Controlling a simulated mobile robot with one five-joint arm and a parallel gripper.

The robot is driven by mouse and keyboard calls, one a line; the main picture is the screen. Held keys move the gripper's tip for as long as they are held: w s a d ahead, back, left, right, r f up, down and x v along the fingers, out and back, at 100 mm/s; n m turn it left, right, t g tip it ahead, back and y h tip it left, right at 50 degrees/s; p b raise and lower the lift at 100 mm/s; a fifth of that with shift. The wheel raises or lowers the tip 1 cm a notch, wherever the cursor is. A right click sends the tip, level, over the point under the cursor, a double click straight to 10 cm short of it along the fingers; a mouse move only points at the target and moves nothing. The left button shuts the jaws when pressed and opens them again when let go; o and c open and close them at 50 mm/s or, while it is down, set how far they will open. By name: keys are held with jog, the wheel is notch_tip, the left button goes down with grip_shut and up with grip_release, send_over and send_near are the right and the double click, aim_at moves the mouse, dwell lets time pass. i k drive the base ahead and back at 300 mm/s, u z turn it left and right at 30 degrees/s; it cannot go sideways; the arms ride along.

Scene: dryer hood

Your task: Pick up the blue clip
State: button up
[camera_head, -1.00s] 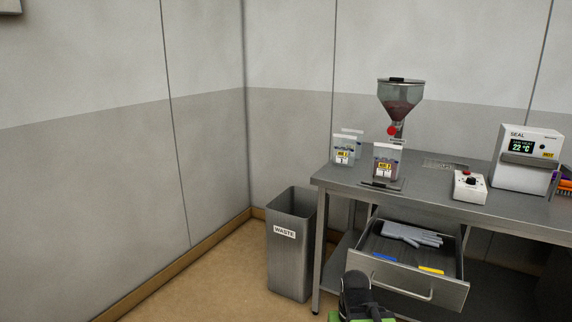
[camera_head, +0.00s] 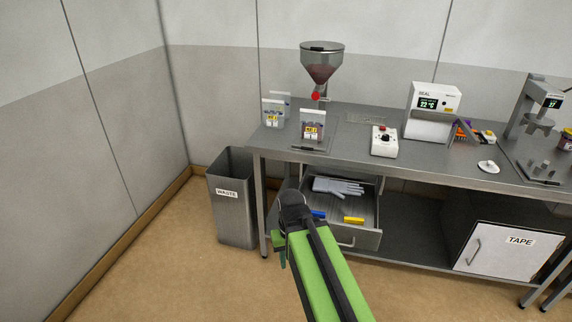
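The blue clip (camera_head: 318,214) lies in the open drawer (camera_head: 361,238), near its front left corner, partly hidden by my arm. A yellow clip (camera_head: 353,220) lies to its right, and grey gloves (camera_head: 338,187) lie at the back of the drawer. My arm reaches up from the bottom of the picture to the drawer's left front. The dark end of the arm (camera_head: 294,205) is just left of the blue clip in the picture. The fingers cannot be made out, so I cannot tell whether my gripper is open or shut.
The drawer hangs under a grey metal bench (camera_head: 350,152) holding a hopper (camera_head: 321,66), bags (camera_head: 312,126), a control box (camera_head: 384,141) and a sealer (camera_head: 432,112). A waste bin (camera_head: 232,205) stands left of the bench. A TAPE cabinet (camera_head: 497,249) is below right. Floor in front is clear.

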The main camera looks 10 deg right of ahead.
aim_at(315, 213)
jog(key=z, duration=1.8)
jog(key=k, duration=1.45)
jog(key=u, duration=0.8)
jog(key=i, duration=1.5)
